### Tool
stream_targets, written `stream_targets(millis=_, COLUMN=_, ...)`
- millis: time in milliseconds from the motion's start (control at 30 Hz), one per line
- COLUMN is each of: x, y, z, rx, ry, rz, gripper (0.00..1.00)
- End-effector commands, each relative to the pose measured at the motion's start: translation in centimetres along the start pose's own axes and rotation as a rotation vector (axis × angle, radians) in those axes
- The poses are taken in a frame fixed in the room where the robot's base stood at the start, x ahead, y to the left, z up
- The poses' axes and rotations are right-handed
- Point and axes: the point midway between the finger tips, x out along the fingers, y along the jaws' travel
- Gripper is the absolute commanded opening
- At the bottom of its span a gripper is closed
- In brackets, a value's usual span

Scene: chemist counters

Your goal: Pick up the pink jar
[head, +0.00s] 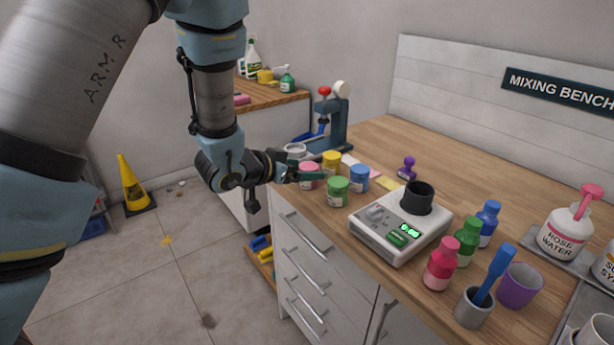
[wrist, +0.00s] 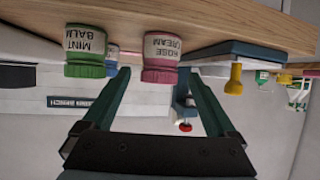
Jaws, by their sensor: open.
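The pink jar (head: 308,167) stands upright near the counter's left edge, partly hidden behind my gripper (head: 303,174) in the head view. In the wrist view, where the scene appears upside down, the pink jar (wrist: 161,52) reads "Rose Cream". My gripper (wrist: 158,72) is open and empty, with its fingers on either side of the jar's lid end in that view. I cannot tell how deep the jar sits between them or whether they touch it. The green jar (wrist: 86,50), reading "Mint Balm", stands close beside it.
A white scale (head: 396,238) with a dark cup is to the right. A blue press (head: 333,125) stands behind. Drawers (head: 304,262) lie below the counter's edge.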

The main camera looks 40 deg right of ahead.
Motion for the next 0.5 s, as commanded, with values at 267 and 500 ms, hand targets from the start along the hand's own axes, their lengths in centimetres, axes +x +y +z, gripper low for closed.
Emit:
stream_targets(millis=267, x=1.8, y=0.1, z=0.1, rx=0.001, ry=-0.004, rz=0.001, gripper=0.92)
stream_targets(millis=500, x=4.6, y=0.1, z=0.3, rx=0.001, ry=-0.002, rz=0.000, gripper=0.92)
